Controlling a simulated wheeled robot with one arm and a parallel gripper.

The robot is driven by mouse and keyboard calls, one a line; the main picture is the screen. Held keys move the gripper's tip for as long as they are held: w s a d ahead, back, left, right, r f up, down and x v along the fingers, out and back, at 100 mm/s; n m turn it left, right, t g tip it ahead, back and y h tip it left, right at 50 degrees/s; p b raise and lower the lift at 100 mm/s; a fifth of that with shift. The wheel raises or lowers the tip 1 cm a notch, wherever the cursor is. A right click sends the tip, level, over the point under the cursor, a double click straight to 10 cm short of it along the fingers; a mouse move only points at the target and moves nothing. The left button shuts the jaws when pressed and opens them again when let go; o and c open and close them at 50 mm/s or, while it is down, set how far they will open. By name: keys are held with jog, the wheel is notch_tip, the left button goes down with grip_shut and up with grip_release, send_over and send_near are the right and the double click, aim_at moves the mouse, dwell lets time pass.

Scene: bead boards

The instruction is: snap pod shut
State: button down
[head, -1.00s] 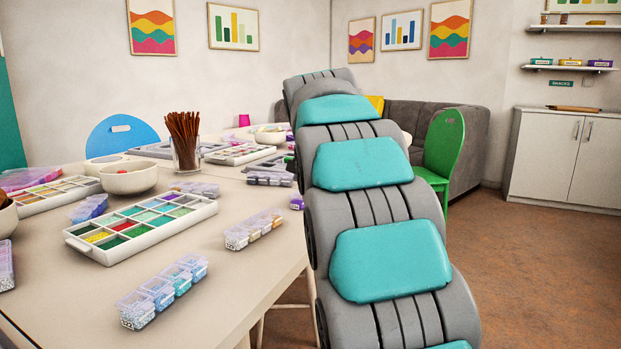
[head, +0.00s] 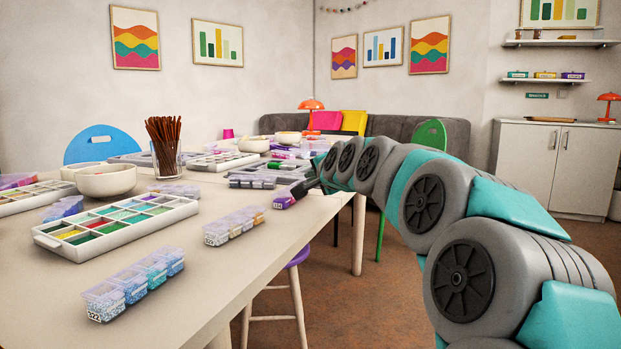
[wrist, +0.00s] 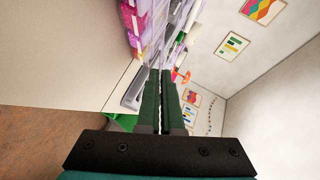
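Clear bead pods stand in rows on the table. The nearest row of pods (head: 134,284) holds blue and teal beads, and another row (head: 234,225) stands behind it. A purple-ended pod row (head: 291,196) lies near the table's right edge, close to my gripper (head: 312,182), which is small and partly hidden by my arm. In the wrist view my gripper (wrist: 161,72) has its dark green fingers side by side, with only a thin gap and nothing seen between them. Pods with purple and clear parts (wrist: 134,20) lie beyond the tips. I cannot tell which lid is open.
A white sorting tray (head: 115,222), a bowl (head: 106,180) and a glass of brown sticks (head: 165,160) stand on the table (head: 190,300). A purple stool (head: 298,256) is under its right edge. Open floor lies to the right.

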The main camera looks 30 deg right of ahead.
jog(key=shift+f, duration=0.15)
jog(key=c, duration=1.5)
grip_release()
jog(key=shift+c, duration=0.2)
jog(key=o, duration=0.5)
jog(key=shift+s, duration=0.1)
jog(key=v, duration=0.6)
jog(key=shift+s+p, duration=0.2)
jog(key=shift+p, duration=0.2)
jog(key=shift+s+a+r, duration=0.15)
jog(key=shift+s+r, duration=0.1)
jog(key=shift+s, duration=0.3)
jog(key=shift+s, duration=0.1)
